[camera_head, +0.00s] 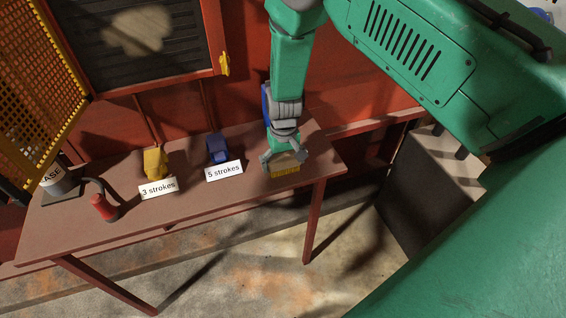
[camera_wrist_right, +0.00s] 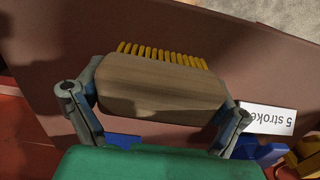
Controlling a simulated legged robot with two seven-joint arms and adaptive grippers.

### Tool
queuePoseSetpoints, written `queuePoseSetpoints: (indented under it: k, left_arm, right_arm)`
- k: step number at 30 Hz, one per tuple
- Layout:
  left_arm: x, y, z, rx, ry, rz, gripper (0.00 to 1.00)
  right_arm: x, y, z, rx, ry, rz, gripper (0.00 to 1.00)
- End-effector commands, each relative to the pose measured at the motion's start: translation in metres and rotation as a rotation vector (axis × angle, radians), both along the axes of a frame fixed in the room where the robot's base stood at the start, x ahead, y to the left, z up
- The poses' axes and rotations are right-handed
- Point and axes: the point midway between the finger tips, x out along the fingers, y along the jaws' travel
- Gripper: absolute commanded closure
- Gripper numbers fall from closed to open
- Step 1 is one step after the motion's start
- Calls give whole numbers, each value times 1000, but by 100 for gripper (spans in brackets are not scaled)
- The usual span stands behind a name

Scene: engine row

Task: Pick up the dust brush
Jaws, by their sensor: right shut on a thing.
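The dust brush (camera_head: 285,168) has a wooden block and yellow bristles. It is at the right end of the red-brown table in the head view. My right gripper (camera_head: 285,157) is shut on it. In the right wrist view the brush (camera_wrist_right: 162,85) sits between the two fingers of my right gripper (camera_wrist_right: 160,100), one at each end of the wooden block, with the bristles pointing away from the palm. I cannot tell whether the brush touches the table or is held just above it. My left gripper is not in view.
On the table (camera_head: 250,182) stand a yellow object (camera_head: 155,162) by a "3 strokes" card (camera_head: 158,188) and a blue object (camera_head: 217,149) by a "5 strokes" card (camera_head: 224,172). A red-handled item (camera_head: 104,208) and a grey can (camera_head: 58,182) are at left. A red wall stands behind.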

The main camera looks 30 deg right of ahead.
Motion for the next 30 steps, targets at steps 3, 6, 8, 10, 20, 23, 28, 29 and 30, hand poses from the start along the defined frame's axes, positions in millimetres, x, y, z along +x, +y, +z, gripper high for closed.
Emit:
queuePoseSetpoints:
  k: [3,6,8,10,20,23,28,29,30]
  left_arm:
    - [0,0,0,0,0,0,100]
    - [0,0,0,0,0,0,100]
    - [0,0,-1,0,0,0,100]
    - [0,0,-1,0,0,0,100]
    - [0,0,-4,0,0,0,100]
    - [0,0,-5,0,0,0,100]
    - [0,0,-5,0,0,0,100]
    - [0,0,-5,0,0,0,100]
    - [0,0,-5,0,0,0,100]
  right_arm:
    - [0,0,1,0,-1,0,42]
    - [1,0,4,0,-2,0,42]
    - [1,0,10,0,-3,0,42]
    - [1,0,21,1,-4,0,42]
    - [1,0,85,0,-3,1,42]
    - [1,0,95,-1,-2,0,42]
    - [1,0,101,0,0,0,42]
    - [1,0,101,0,0,0,42]
    - [0,0,101,0,0,0,42]
